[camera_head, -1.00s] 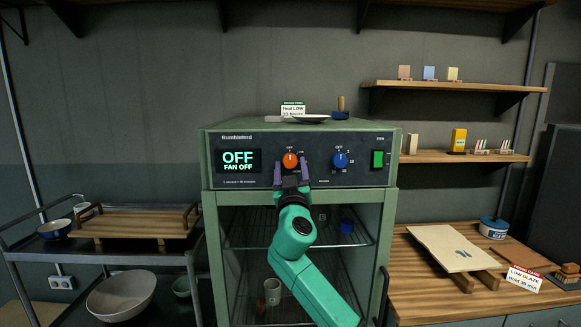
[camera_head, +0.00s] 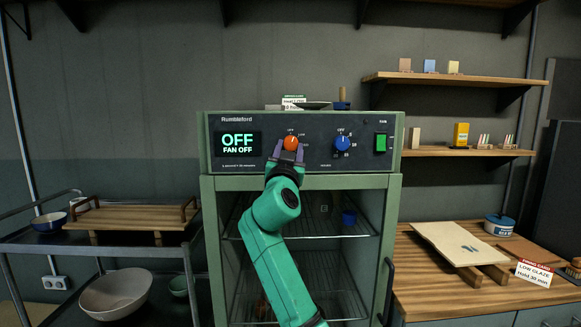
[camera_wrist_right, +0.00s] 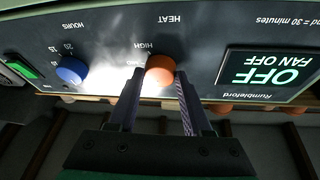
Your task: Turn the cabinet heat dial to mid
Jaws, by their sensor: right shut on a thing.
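The orange heat dial (camera_head: 290,143) is on the dark control panel of the green cabinet (camera_head: 391,215). Its label reads OFF at the top. The display (camera_head: 238,145) beside it reads OFF and FAN OFF. My right gripper (camera_head: 288,154) reaches up from below, its two purple-grey fingers on either side of the dial and shut on it. In the right wrist view, the orange dial (camera_wrist_right: 160,68) shows between the tips of the right gripper (camera_wrist_right: 158,82), with HIGH and HEAT printed near it. My left gripper is out of view.
A blue hours dial (camera_head: 342,144) and a green fan switch (camera_head: 381,143) sit to the right on the panel. The open cabinet front has wire racks behind my arm. A cart (camera_head: 30,238) stands left and a wooden worktop (camera_head: 430,294) right.

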